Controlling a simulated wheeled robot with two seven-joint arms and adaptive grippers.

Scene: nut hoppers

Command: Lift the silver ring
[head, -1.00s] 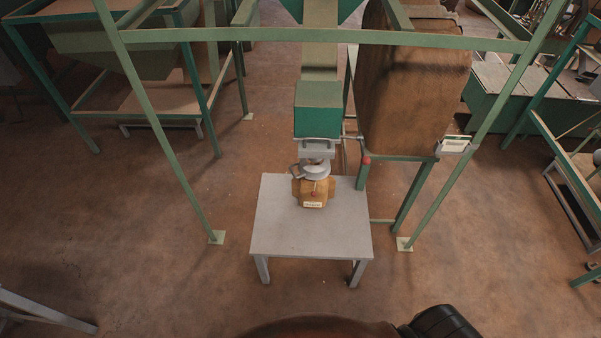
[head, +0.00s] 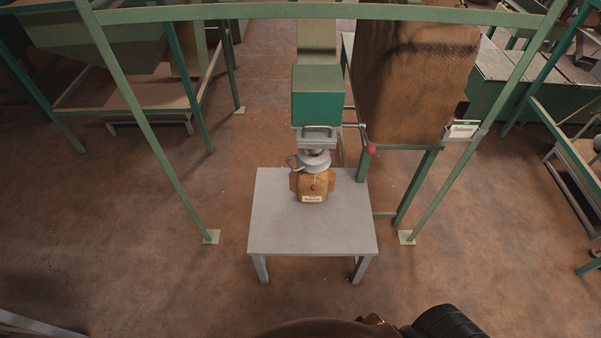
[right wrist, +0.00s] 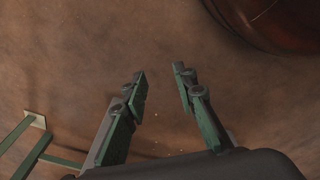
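The silver ring (head: 312,160) sits around the top of a small brown sack (head: 312,186), with a handle sticking out on its left. The sack stands on a small grey table (head: 311,232), right under the spout of a green hopper chute (head: 317,95). My right gripper (right wrist: 160,80) shows in the right wrist view with its two fingers apart and nothing between them. My left gripper is in neither view.
A green frame stands around the table, with posts (head: 150,140) on both sides and a crossbar (head: 320,12) above. A lever with a red knob (head: 370,149) juts out right of the spout. A large brown sack (head: 412,85) hangs at right. The floor before the table is clear.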

